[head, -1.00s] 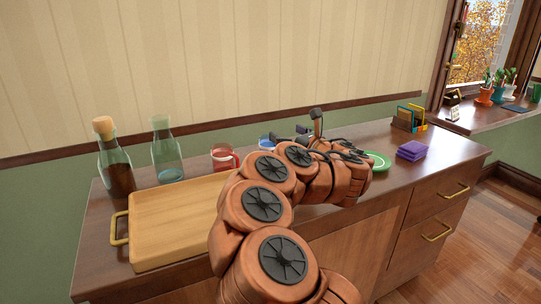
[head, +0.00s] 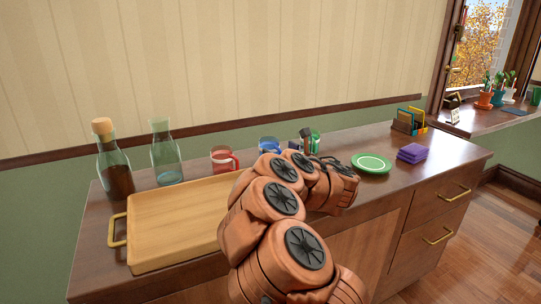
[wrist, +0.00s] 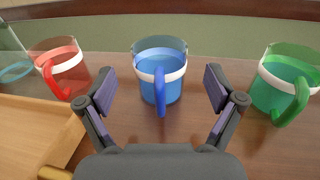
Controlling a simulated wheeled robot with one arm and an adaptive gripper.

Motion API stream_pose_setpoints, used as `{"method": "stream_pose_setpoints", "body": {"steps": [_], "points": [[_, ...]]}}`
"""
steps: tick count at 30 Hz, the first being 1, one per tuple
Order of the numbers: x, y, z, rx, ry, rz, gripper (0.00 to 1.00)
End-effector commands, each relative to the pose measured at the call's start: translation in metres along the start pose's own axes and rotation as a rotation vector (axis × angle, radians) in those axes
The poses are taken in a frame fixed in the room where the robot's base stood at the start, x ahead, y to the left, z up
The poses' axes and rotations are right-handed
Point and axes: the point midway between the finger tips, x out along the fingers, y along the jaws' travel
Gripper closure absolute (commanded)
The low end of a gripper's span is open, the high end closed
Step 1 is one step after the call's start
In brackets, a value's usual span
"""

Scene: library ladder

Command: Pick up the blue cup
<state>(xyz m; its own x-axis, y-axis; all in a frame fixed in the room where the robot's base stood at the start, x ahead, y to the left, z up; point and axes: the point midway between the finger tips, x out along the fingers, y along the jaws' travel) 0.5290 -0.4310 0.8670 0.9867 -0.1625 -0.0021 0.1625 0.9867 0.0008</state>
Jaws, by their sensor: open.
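The blue cup (wrist: 160,72) is clear glass with a white band, blue lower part and blue handle. In the wrist view it stands upright on the cabinet top, its handle facing me. My gripper (wrist: 160,92) is open, with one finger on each side of the cup's near side and gaps between. In the head view the blue cup (head: 268,144) shows partly behind my arm, and my gripper (head: 300,140) is mostly hidden by the arm.
A red cup (wrist: 62,68) stands left and a green cup (wrist: 287,82) right. A wooden tray (head: 175,222) lies at front left, beside two bottles (head: 113,165) (head: 166,155). A green plate (head: 371,163), purple stack (head: 411,153) and card holder (head: 408,121) are at right.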

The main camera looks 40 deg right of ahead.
Motion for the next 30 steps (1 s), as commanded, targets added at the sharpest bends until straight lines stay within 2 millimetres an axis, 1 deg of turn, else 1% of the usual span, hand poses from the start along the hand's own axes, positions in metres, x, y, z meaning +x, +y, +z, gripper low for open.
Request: {"method": "stream_pose_setpoints", "body": {"steps": [6,9,12,17,30], "points": [[0.028,0.001,0.001,0.002,-0.003,0.005,0.08],[0.037,0.002,0.001,0.000,-0.002,0.005,0.08],[0.040,0.002,0.001,-0.001,-0.002,0.004,0.08],[0.040,0.001,0.001,-0.001,-0.002,0.003,0.08],[0.040,0.001,0.001,-0.001,-0.002,0.002,0.53]]}}
